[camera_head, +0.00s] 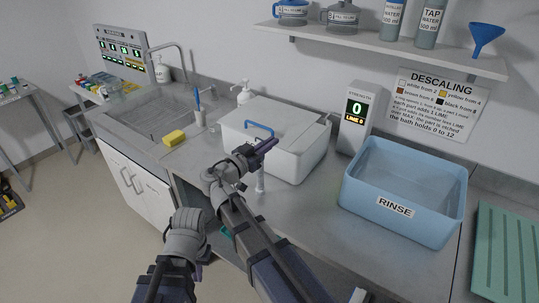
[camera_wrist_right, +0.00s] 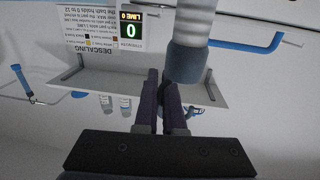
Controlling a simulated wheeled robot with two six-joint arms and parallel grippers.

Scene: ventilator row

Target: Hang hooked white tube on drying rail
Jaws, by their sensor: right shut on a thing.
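My right gripper (camera_head: 268,145) is over the counter in front of the white lidded bath. It is shut on a pale tube (camera_head: 260,180), which hangs upright below the fingers. In the right wrist view the right gripper (camera_wrist_right: 160,85) shows with the tube (camera_wrist_right: 196,18) and its blue-grey collar (camera_wrist_right: 187,62) close by the fingertips. I cannot make out the tube's hook. My left gripper (camera_head: 196,265) is low in front of the counter, and its fingers are mostly hidden. I cannot identify a drying rail in either view.
The white bath (camera_head: 275,150) has a blue handle (camera_head: 258,129) on its lid. The blue rinse tub (camera_head: 400,195) and green ribbed mat (camera_head: 505,250) are to the right. A strength display (camera_head: 357,115) reads 0. A sink (camera_head: 160,118) and yellow sponge (camera_head: 174,137) are to the left.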

